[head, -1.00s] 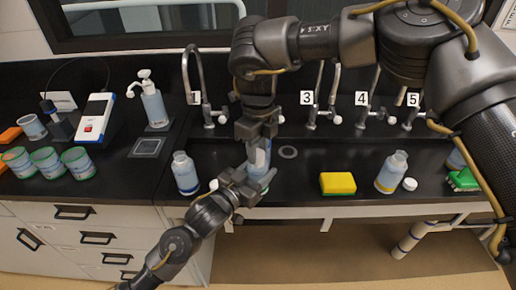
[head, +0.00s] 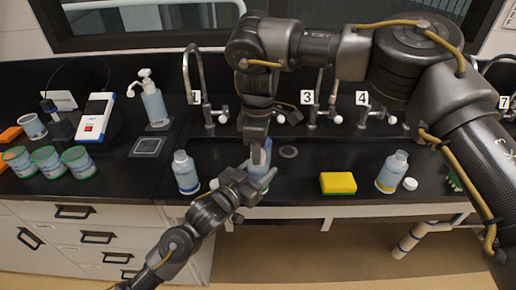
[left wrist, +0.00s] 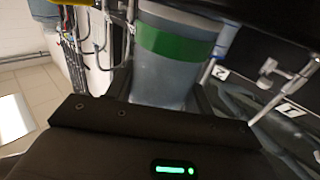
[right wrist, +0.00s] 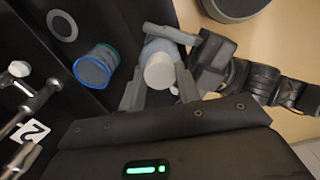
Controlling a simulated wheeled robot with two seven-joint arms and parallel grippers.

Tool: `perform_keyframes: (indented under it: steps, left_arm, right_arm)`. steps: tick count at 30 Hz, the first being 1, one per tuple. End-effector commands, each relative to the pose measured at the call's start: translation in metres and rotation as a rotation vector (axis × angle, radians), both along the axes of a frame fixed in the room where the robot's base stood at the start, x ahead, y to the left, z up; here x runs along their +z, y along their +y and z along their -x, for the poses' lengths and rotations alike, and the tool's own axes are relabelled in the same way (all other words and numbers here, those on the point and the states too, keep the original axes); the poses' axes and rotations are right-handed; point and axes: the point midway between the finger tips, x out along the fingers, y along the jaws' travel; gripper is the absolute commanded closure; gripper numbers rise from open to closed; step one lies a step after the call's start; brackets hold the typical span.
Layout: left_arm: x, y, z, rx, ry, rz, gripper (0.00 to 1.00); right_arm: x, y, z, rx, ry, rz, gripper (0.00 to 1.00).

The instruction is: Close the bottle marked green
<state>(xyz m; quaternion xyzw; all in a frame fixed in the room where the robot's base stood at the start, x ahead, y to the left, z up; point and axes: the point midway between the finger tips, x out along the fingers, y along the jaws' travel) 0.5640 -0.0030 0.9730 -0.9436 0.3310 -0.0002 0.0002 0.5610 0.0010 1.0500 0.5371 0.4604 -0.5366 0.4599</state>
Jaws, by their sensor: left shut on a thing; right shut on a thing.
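The bottle marked green shows in the left wrist view with its green band (left wrist: 175,42) and pale body (left wrist: 160,82). My left gripper (head: 256,182) is shut on this bottle and holds it at the counter's front. My right gripper (head: 258,150) is just above, pointing down. In the right wrist view a white cap (right wrist: 160,71) lies between the fingers of my right gripper (right wrist: 160,88), over the bluish bottle (right wrist: 162,47). My right gripper is shut on the cap. The cap hides the bottle's neck, so I cannot tell how far it is seated.
Open bottles stand left (head: 187,173) and right (head: 391,173), each with a loose white cap nearby. A yellow sponge (head: 338,183) lies between. A blue-ringed container (right wrist: 95,67) is close by in the right wrist view. Taps line the back; green-rimmed cups (head: 80,163) stand left.

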Motion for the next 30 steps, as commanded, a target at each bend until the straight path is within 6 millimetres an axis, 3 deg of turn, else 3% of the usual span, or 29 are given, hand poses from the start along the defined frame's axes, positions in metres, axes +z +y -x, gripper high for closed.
perform_keyframes:
  steps: [3,7,8,12,21,30]
  left_arm:
    - [0.0,0.001,0.0,0.002,0.001,0.0,1.0]
    - [-0.001,0.001,0.0,0.002,0.001,0.0,1.0]
    - [-0.001,0.001,0.0,0.002,0.001,0.0,1.0]
    - [-0.001,0.001,0.0,0.002,0.001,0.0,1.0]
    - [0.0,0.001,0.0,0.001,0.001,0.0,1.0]
    - [-0.001,0.0,0.0,0.001,0.001,-0.001,1.0]
  right_arm:
    - [0.0,-0.002,-0.001,-0.164,-0.001,0.003,0.95]
    - [0.0,-0.002,-0.001,-0.155,-0.001,0.004,0.95]
    - [0.0,-0.002,-0.001,-0.154,-0.001,0.004,0.65]
    - [0.0,-0.002,-0.001,-0.152,-0.001,0.003,0.46]
    - [0.002,-0.001,0.0,-0.149,-0.001,0.001,0.45]
    - [0.036,-0.001,-0.001,-0.15,-0.003,0.002,0.45]
